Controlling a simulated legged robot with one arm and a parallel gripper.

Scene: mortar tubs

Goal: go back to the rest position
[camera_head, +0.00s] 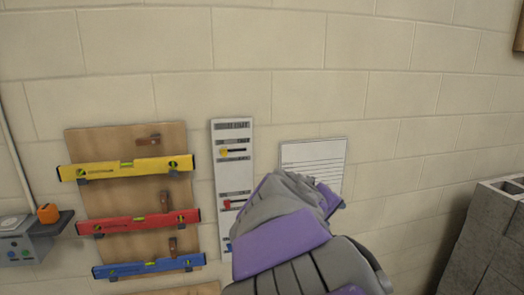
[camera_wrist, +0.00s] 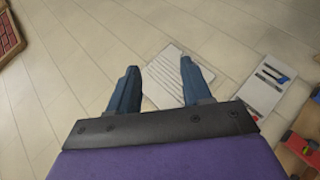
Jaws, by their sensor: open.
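My gripper (camera_wrist: 159,66) shows in the wrist view with its two dark fingers spread apart and nothing between them. It faces the pale block wall, with a white lined sheet (camera_wrist: 172,72) behind and between the fingers. In the head view my purple and grey arm reaches up toward the wall and covers the lower part of the lined sheet (camera_head: 312,157). The fingers cannot be made out there.
A white panel (camera_head: 232,132) with coloured markers hangs left of the sheet, partly covered by my arm. Yellow (camera_head: 125,168), red (camera_head: 138,222) and blue (camera_head: 150,267) levels hang on a wooden board. Grey blocks (camera_head: 485,240) stand at right. The upper wall is bare.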

